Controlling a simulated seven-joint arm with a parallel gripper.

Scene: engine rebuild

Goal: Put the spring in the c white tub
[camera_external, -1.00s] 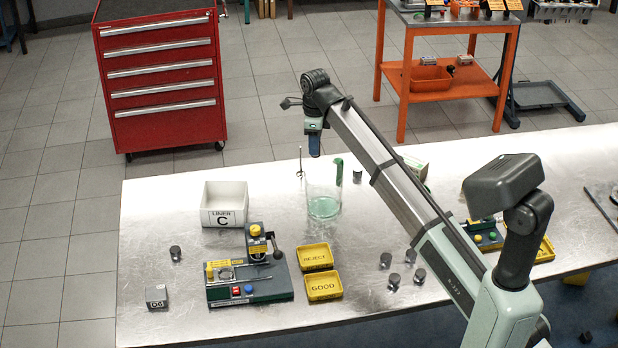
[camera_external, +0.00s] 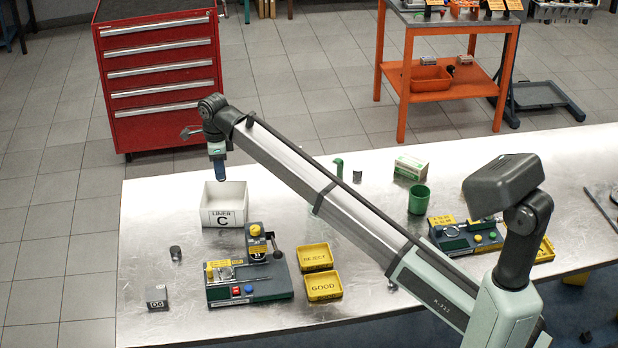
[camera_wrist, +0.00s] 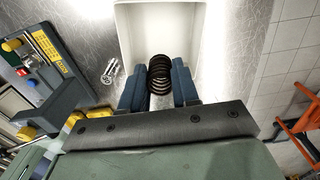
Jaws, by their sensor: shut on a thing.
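The white tub (camera_external: 209,216) labelled LINER C stands on the metal table at the left back. It appears empty inside in the wrist view (camera_wrist: 124,34). My gripper (camera_external: 219,174) is above the tub, with its blue fingers pointing down. In the wrist view my gripper (camera_wrist: 160,88) is shut on a dark coiled spring (camera_wrist: 159,72), held between the two blue fingers. The spring overlaps the near part of the tub opening there. In the external view the spring is hidden or too small to make out.
A green test fixture (camera_external: 262,290) with a lever stands in front of the tub. Yellow REJECT (camera_external: 316,256) and GOOD (camera_external: 324,286) trays lie to its right. A small dark cylinder (camera_external: 175,253) and a grey block (camera_external: 157,297) are at the left. A green cup (camera_external: 419,199) stands at the right.

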